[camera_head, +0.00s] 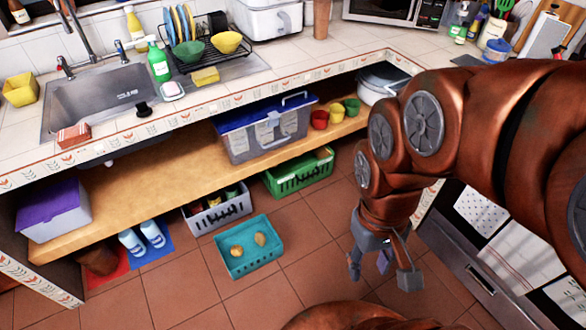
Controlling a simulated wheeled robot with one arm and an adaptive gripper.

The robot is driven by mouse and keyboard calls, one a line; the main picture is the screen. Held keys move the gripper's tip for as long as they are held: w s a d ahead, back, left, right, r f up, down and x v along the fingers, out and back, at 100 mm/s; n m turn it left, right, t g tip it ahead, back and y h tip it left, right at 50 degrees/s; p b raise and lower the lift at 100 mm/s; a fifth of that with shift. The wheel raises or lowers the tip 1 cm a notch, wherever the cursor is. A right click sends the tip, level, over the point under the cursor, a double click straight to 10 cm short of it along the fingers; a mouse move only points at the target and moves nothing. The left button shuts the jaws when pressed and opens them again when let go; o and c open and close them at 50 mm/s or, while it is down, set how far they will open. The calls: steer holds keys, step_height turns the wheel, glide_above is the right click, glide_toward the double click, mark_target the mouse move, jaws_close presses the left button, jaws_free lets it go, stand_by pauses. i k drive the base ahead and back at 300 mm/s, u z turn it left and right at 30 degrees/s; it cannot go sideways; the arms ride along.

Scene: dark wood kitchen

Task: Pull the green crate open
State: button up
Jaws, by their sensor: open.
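The green crate (287,181) sits on the tiled floor beneath the wooden shelf, partly under it. It has slotted walls and holds something green. My gripper (382,277) is open and empty, pointing down above the floor, to the right of the green crate and nearer to me. It is apart from the crate. A teal crate (236,275) stands on the open floor in front, with two yellowish roundish items in it.
A grey-white crate (203,224) with bottles stands left of the green crate. The wooden shelf (160,178) overhangs both and bears a blue-lidded bin (262,140). A drawer front (470,267) is at right. Floor between the gripper and crate is clear.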

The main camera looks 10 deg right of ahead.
mark_target(293, 175)
steer(key=u, duration=0.3)
steer(key=i, duration=1.25)
steer(key=z, duration=0.1)
